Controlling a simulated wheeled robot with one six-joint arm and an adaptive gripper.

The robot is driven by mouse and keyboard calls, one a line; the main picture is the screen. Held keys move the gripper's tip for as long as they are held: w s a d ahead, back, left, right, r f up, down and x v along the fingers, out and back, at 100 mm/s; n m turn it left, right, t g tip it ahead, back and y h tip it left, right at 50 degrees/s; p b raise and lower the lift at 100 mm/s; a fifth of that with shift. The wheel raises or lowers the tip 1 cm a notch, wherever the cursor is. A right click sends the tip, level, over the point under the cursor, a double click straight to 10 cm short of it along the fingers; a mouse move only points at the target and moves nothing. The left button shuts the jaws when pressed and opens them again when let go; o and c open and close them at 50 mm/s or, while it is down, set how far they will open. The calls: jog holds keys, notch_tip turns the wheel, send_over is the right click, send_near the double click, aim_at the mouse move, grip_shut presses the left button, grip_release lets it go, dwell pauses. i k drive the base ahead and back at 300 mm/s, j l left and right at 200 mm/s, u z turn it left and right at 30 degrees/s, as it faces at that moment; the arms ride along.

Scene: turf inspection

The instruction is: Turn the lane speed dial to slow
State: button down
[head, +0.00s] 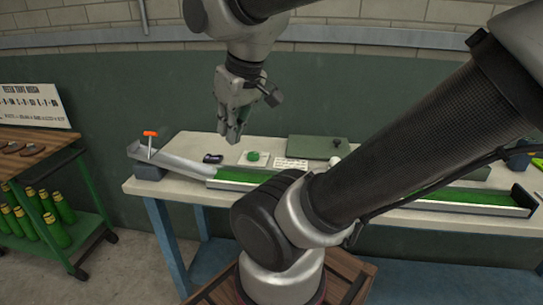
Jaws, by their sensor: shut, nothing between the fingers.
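A small green round piece (253,156) sits on a pale square plate on the bench; it may be the speed dial, but its markings are too small to read. A flat green panel (312,147) with a small dark knob (337,143) lies to its right, and I cannot tell which of the two is the lane dial. My gripper (232,139) is shut and empty, pointing down above the back of the bench, left of the green piece and apart from it in the picture.
A sloped metal ramp (180,163) with an orange-topped lever (151,134) leads into a green turf lane (470,197). A dark small object (212,158) and a white card (290,164) lie behind the lane. My arm hides the lane's middle. A shelf cart (75,225) stands left.

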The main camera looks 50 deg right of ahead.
aim_at(252, 157)
jog(key=k+z, duration=0.1)
jog(key=z, duration=0.35)
jog(key=k+l+z, duration=0.1)
jog(key=z, duration=0.4)
